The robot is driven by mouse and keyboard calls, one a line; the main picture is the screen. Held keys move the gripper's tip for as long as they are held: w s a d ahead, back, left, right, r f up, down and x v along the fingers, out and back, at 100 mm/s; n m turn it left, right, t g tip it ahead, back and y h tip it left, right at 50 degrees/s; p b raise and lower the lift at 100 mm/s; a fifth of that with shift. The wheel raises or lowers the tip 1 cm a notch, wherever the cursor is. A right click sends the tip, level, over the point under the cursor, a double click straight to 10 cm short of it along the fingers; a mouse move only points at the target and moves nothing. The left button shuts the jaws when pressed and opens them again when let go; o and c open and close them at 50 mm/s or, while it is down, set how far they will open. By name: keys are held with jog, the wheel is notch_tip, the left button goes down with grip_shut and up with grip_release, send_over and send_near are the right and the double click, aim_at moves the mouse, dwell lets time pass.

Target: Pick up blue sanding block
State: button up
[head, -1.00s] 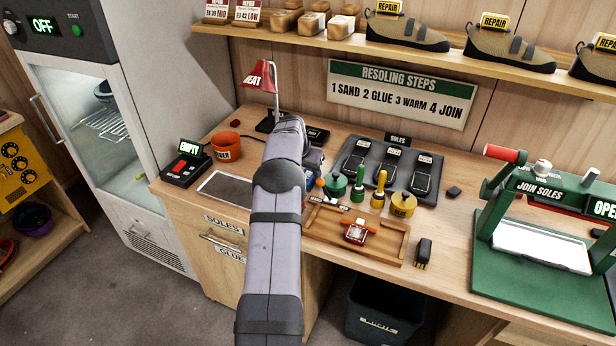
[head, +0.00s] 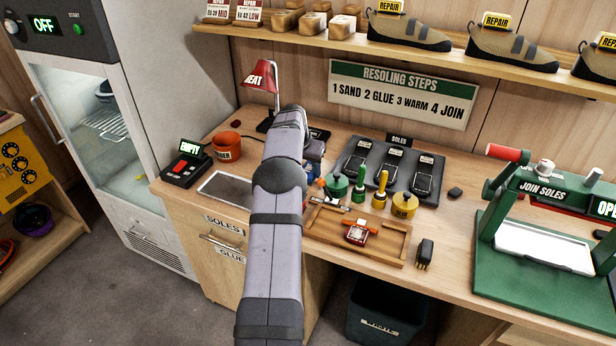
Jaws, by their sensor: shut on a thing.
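My arm reaches up over the bench, and its wrist end (head: 293,118) is bent over near the middle left of the bench. My gripper (head: 313,152) is mostly hidden behind the arm; only a grey part shows at its right side. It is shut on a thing. A small blue patch, the blue sanding block (head: 309,172), shows just right of the arm, below the grey part. Most of it is hidden, and I cannot tell whether it touches the bench.
Green and yellow pots (head: 404,206) stand close right of the arm, behind a wooden tray (head: 330,237) holding a red tool (head: 357,232). A black soles tray (head: 403,143) lies behind. A red lamp (head: 259,77) and orange pot (head: 227,145) stand left. A green press (head: 520,255) stands right.

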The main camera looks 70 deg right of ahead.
notch_tip(320, 180, up, 7)
jog(key=shift+r, duration=0.1)
dwell(0.4)
jog(key=shift+o, duration=0.8)
jog(key=shift+s+d+r+p, duration=0.15)
jog(key=shift+s+r+p, duration=0.2)
jog(key=shift+r, duration=0.55)
jog(key=shift+s+d+r+p, duration=0.25)
jog(key=shift+r+p, duration=0.1)
jog(key=shift+r, duration=0.55)
jog(key=shift+s+d+r+p, duration=0.1)
jog(key=shift+s+r+p, duration=0.25)
jog(key=shift+r, duration=0.55)
jog(key=shift+c, duration=0.2)
jog(key=shift+s+a+r+p, duration=0.1)
jog(key=shift+s+r+p, duration=0.05)
jog(key=shift+r, duration=0.25)
jog(key=shift+s+a+r+p, duration=0.1)
jog(key=shift+r+p, duration=0.05)
jog(key=shift+r, duration=0.2)
jog(key=shift+r, duration=0.1)
jog(key=shift+s+r, duration=0.1)
jog(key=shift+s+d+r+m, duration=0.1)
jog(key=shift+d+r+m, duration=0.05)
jog(key=shift+r+m, duration=0.2)
jog(key=shift+r+p, duration=0.1)
jog(key=shift+p, duration=0.25)
